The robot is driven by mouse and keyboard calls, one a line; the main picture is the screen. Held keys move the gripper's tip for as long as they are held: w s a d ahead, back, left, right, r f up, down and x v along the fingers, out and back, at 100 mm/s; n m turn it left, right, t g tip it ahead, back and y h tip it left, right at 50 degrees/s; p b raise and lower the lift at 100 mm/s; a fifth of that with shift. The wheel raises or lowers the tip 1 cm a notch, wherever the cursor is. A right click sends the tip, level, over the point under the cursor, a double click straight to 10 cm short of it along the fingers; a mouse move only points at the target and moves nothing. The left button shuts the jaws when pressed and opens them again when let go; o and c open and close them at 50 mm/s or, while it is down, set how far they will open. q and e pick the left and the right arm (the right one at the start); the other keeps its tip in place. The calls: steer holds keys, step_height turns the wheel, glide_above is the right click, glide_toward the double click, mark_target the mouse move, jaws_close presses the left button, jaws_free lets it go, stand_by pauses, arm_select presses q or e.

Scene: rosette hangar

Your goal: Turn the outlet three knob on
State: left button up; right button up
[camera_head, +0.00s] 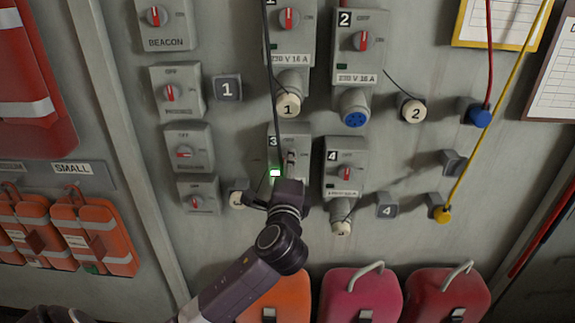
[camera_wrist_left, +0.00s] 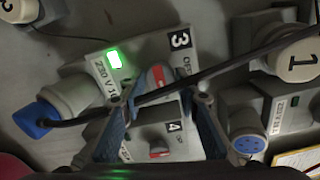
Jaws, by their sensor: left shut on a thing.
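The outlet three box (camera_head: 297,132) is grey with a "3" label, in the middle of the head view. Its green lamp (camera_head: 275,173) is lit, and the lamp also glows in the wrist view (camera_wrist_left: 115,60). The outlet three knob (camera_wrist_left: 158,76) has a red and grey face and sits between my left fingers; in the head view my wrist partly hides it. My left gripper (camera_wrist_left: 170,92) is shut on the knob, its arm coming up from below. The exact angle of the knob is hard to tell. My right gripper is not in view.
A black cable (camera_head: 271,80) hangs in front of outlet three. Outlet four (camera_head: 345,165) is close on the right, and outlets one (camera_head: 288,45) and two (camera_head: 360,45) are above. Coloured cases (camera_head: 360,298) stand below.

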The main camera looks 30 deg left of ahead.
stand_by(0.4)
arm_select(q)
steer(key=o, duration=1.2)
steer(key=shift+c, duration=0.2)
steer(key=v, duration=1.2)
